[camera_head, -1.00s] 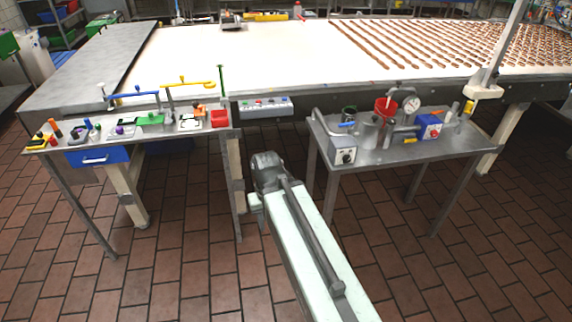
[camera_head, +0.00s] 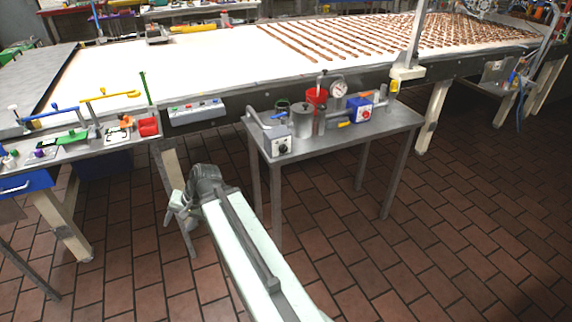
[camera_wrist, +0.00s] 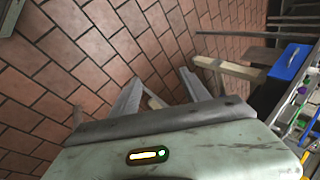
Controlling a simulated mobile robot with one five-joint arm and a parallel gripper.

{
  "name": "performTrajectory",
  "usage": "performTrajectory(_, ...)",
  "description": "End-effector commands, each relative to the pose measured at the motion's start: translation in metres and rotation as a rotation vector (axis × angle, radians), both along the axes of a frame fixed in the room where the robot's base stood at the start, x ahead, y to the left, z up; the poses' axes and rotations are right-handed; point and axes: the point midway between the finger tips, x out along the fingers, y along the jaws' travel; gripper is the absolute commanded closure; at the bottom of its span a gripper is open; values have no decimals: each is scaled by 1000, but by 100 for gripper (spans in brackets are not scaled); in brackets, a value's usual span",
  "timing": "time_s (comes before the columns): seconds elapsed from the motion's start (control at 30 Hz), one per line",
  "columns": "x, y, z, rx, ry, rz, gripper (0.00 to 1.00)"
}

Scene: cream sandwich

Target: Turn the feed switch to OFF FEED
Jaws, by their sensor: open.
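No OFF FEED lettering is legible, so I cannot tell which control is the feed switch. A pale box with a black knob (camera_head: 281,147) stands at the front left of the small metal table. A blue box with a red knob (camera_head: 360,110) stands farther back on it. A grey control panel (camera_head: 195,111) with small coloured buttons is fixed to the conveyor's front edge. My gripper (camera_wrist: 160,84) is open and empty in the wrist view, over the tiled floor. In the head view my gripper (camera_head: 178,209) is small and low, left of the small table and apart from all the controls.
The small metal table (camera_head: 400,122) also holds a red container (camera_head: 317,95), a gauge (camera_head: 338,88) and a metal pot (camera_head: 303,122). A tool table (camera_head: 75,147) with a blue drawer (camera_head: 22,187) stands left. The white conveyor (camera_head: 200,62) runs behind. Open tiled floor lies at the right.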

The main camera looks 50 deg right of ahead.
Motion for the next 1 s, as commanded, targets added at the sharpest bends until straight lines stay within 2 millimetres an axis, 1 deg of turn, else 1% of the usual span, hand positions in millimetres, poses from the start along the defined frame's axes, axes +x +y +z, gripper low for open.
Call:
performTrajectory(0.03,17,-49,-33,155,-81,-232,46)
performTrajectory(0.07,26,-77,-31,260,-134,-372,46)
performTrajectory(0.1,34,-119,-27,406,-203,-552,46)
performTrajectory(0.17,35,-189,-17,626,-310,-810,46)
performTrajectory(0.2,28,-237,-10,772,-379,-964,46)
performTrajectory(0.27,9,-304,-1,980,-478,-1160,46)
performTrajectory(0.3,-7,-342,5,1100,-535,-1259,46)
performTrajectory(0.4,-44,-409,14,1330,-643,-1425,46)
performTrajectory(0.43,-53,-422,16,1379,-666,-1455,46)
performTrajectory(0.5,-68,-443,20,1458,-703,-1501,46)
performTrajectory(0.57,-75,-451,23,1496,-718,-1518,46)
performTrajectory(0.63,-77,-454,25,1509,-723,-1525,46)
performTrajectory(0.77,-73,-455,27,1507,-723,-1524,46)
performTrajectory(0.83,-66,-458,27,1506,-722,-1523,46)
performTrajectory(1.0,-40,-469,26,1504,-719,-1522,46)
